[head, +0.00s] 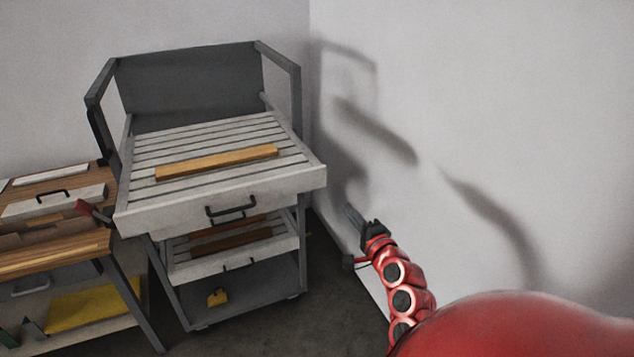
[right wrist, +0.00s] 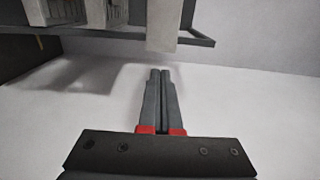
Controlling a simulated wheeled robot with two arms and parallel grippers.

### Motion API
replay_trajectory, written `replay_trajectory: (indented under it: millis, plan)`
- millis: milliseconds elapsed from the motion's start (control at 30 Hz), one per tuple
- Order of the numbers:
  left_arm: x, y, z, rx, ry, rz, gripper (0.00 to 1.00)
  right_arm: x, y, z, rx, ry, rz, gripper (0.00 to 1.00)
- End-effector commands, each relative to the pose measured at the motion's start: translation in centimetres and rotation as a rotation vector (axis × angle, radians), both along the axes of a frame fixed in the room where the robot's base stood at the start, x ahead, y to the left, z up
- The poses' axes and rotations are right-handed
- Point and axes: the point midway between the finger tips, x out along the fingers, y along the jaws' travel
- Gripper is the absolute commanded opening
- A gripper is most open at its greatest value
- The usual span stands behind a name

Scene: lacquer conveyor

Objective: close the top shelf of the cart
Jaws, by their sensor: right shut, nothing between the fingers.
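The cart (head: 188,83) stands in the corner with a grey back panel and dark side rails. Its top shelf (head: 160,215), a light slatted drawer with a dark handle (head: 231,207), sticks out forward from the frame. A wooden strip (head: 217,162) lies across its slats. My right gripper (head: 350,212) is to the right of the shelf's front corner, low near the wall, apart from the shelf. In the right wrist view its fingers (right wrist: 160,74) are together and empty. My left gripper is not in view.
A lower drawer (head: 185,269) sits under the top shelf, with a yellow item (head: 217,297) below. A wooden workbench (head: 60,262) stands close at left. The white wall (head: 480,90) bounds the right side. Part of a dark frame (right wrist: 199,42) crosses the top of the right wrist view.

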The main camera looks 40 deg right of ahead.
Motion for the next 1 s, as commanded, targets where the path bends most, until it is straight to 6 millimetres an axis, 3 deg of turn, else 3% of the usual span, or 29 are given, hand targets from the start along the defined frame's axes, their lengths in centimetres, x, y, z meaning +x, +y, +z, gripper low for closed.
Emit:
replay_trajectory:
  millis: [167, 600, 800, 1000]
  plan:
    - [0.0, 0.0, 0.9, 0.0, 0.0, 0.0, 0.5, 2.2, -0.4, 0.4, -0.002, 0.003, 0.006, 0.0]
    - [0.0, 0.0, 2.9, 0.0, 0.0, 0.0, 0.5, 10.3, -2.8, 0.2, -0.002, 0.003, 0.002, 0.0]
    - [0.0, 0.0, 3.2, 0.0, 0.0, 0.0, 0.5, 12.5, -3.5, 0.2, -0.004, -0.002, -0.001, 0.0]
    - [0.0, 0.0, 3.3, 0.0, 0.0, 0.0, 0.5, 13.2, -3.8, 0.0, -0.003, 0.002, -0.001, 0.0]
